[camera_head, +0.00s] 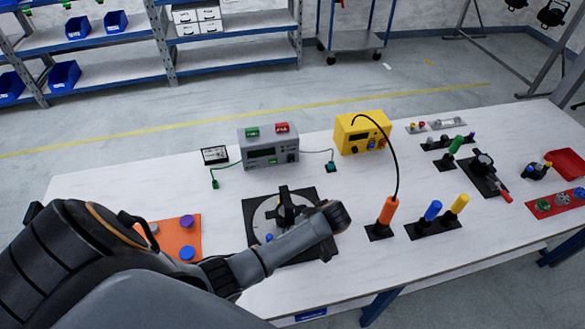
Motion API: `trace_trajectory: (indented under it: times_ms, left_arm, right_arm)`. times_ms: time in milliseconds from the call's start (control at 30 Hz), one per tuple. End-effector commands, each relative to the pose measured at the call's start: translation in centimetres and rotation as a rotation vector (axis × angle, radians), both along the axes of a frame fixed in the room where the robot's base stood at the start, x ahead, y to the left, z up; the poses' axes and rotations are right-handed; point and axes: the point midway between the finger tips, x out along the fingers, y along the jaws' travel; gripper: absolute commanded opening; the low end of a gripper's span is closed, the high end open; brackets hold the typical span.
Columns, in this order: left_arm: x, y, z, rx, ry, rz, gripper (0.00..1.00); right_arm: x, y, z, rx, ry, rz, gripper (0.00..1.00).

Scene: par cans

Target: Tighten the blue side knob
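A small blue knob (269,238) sits low on the left side of a dark fixture (285,205) with a round grey plate on a black square base. Two more round knobs, a purple one (187,221) and a blue one (187,253), sit on an orange board (165,238) to the left. My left arm reaches in from the left and crosses in front of the fixture. Its wrist end is over the fixture's right side. The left gripper's fingers cannot be made out against the dark parts there. My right gripper is not in view.
A grey box (268,147) and a yellow box (362,132) stand behind the fixture. An orange handle (388,211), a blue handle (432,211) and a yellow handle (459,204) stand upright to its right. A black cable arches down to the orange handle. The front right tabletop is clear.

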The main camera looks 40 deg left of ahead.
Motion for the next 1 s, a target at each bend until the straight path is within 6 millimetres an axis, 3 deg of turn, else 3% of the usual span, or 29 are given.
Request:
trace_trajectory:
  times_ms: [500, 533, 633, 1000]
  left_arm:
    - [0.11, -0.11, -0.07, 0.059, 0.070, -0.001, 0.00]
    - [0.11, -0.11, -0.07, 0.058, 0.069, -0.001, 0.32]
    - [0.11, -0.11, -0.07, 0.058, 0.069, -0.001, 0.52]
    - [0.17, -0.40, 0.28, 0.057, 0.067, -0.001, 0.52]
  right_arm:
    - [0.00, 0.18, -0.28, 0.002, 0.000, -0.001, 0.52]
    - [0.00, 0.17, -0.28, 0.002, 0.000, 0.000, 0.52]
    - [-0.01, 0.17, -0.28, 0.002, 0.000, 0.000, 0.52]
    - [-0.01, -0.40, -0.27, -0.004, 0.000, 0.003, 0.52]
